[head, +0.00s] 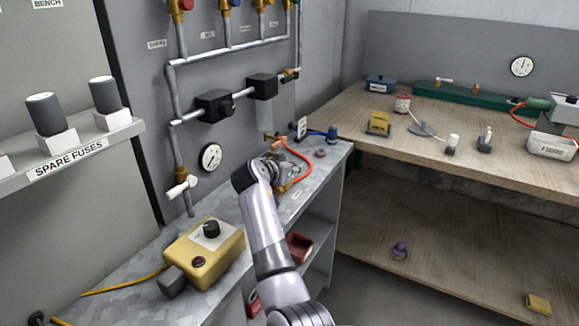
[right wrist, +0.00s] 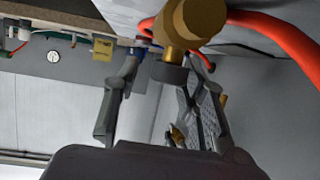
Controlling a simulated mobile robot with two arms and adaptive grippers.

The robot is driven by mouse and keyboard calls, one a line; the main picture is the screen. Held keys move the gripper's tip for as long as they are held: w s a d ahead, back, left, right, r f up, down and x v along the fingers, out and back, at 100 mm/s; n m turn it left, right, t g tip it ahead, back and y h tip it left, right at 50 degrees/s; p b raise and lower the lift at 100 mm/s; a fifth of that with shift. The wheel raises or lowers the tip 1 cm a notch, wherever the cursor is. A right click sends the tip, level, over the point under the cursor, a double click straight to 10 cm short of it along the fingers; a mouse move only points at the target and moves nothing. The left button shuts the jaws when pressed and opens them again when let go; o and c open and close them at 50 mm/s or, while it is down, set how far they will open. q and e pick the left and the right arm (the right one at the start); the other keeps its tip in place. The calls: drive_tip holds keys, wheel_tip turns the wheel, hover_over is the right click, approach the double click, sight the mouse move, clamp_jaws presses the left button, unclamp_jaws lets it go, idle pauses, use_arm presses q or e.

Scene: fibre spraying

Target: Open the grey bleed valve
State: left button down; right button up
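My right gripper (head: 284,178) reaches over the grey metal bench top, just below the brass fitting and red hose. In the right wrist view, my right gripper (right wrist: 160,112) is open, its two dark fingers apart. A brass valve body (right wrist: 195,20) with a dark grey round knob (right wrist: 170,73) hangs into the picture from above. The knob is in view between the fingers; I cannot tell whether either finger touches it. It seems to be the grey bleed valve; in the head view my arm and gripper largely hide it. My left gripper is not in view.
A red hose (head: 299,156) curves beside my gripper. A round gauge (head: 210,157) and a white-handled valve (head: 181,187) are on the wall pipes. A yellow control box (head: 204,253) stands on the bench, left of my arm. A wooden workbench (head: 480,164) stands at right.

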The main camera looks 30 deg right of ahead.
drive_tip(key=shift+r, duration=0.35)
wheel_tip(320, 180, up, 9)
drive_tip(key=shift+r, duration=0.15)
